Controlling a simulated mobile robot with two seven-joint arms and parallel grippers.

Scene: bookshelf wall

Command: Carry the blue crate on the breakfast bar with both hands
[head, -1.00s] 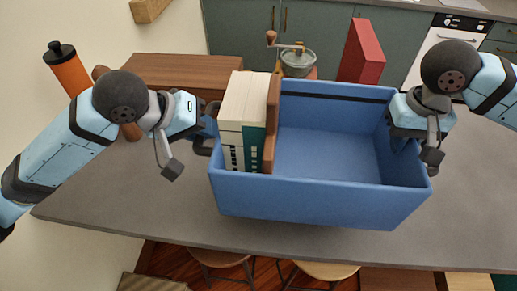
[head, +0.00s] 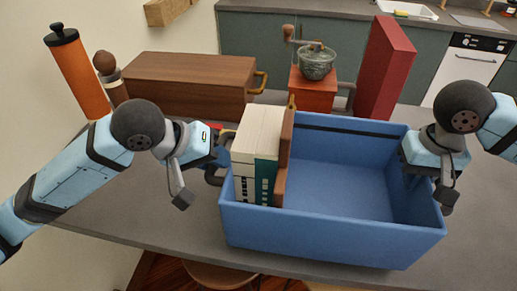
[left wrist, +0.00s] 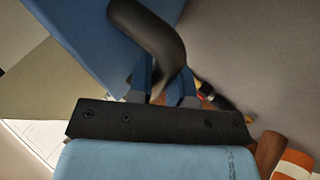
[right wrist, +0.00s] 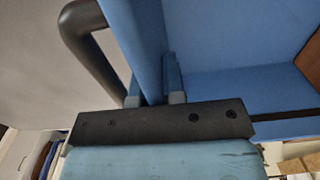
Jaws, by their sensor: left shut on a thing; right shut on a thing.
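The blue crate (head: 335,238) is over the grey bar top (head: 130,210), its front wall near the bar's front edge. Whether its base touches the top cannot be told. White and green books (head: 254,158) stand upright in its left end against a brown divider (head: 284,150). My left gripper (head: 214,160) is at the crate's left end. In the left wrist view its fingers (left wrist: 163,85) are shut on the crate's dark curved handle (left wrist: 150,30). My right gripper (head: 425,182) is at the right end. In the right wrist view its fingers (right wrist: 152,92) straddle the blue end wall, beside the right handle (right wrist: 85,35).
Behind the crate stand a wooden box (head: 185,80), a coffee grinder (head: 316,75) and a tall red block (head: 385,70). An orange bottle (head: 77,75) and a brown pepper mill (head: 110,80) stand at the left. The bar top left of the crate is mostly bare.

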